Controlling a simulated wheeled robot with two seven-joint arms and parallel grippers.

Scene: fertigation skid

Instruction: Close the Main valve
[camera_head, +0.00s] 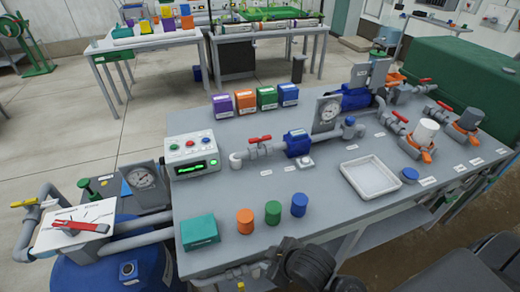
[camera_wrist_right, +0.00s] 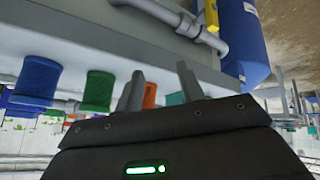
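Several valves show in the head view, and their labels are too small to read, so I cannot tell which is the Main valve. A red lever (camera_head: 80,226) lies across a white marked plate at the far left. A yellow-handled valve (camera_head: 24,203) sits on the pipe beside it; a yellow handle (camera_wrist_right: 211,16) also shows in the right wrist view. A red-handled valve (camera_head: 260,139) is on the mid-table pipe. My right gripper (camera_wrist_right: 159,88) is open and empty, its fingers apart near the table's front edge. My left gripper is not in view.
Orange (camera_head: 245,221), green (camera_head: 273,212) and blue (camera_head: 299,204) jars and a teal box (camera_head: 200,232) line the table's front. A white tray (camera_head: 371,177) lies to the right. A blue tank (camera_head: 110,272) stands at lower left. Pipes run along the table's front edge.

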